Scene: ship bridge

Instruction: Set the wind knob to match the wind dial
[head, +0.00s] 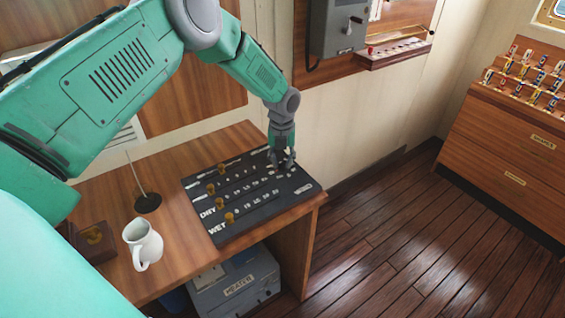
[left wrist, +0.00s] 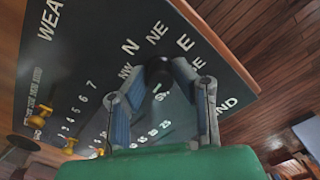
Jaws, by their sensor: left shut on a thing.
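My left gripper (head: 281,163) is at the far right part of the black weather board (head: 270,203) on the wooden desk. In the left wrist view, the gripper (left wrist: 160,78) has its two fingers on either side of the dark wind knob (left wrist: 158,70), shut on it. Direction letters, including N, NE, E and NW, ring the knob. A small pale mark shows on the knob, but its exact heading is hard to read. In the head view the fingers mostly hide the knob. I cannot make out a wind dial. My right gripper is not in view.
Several brass knobs, one of them (head: 229,217) near the board's front, stand along its left side. A grey heater box (head: 235,289) sits below. The floor at right is clear.

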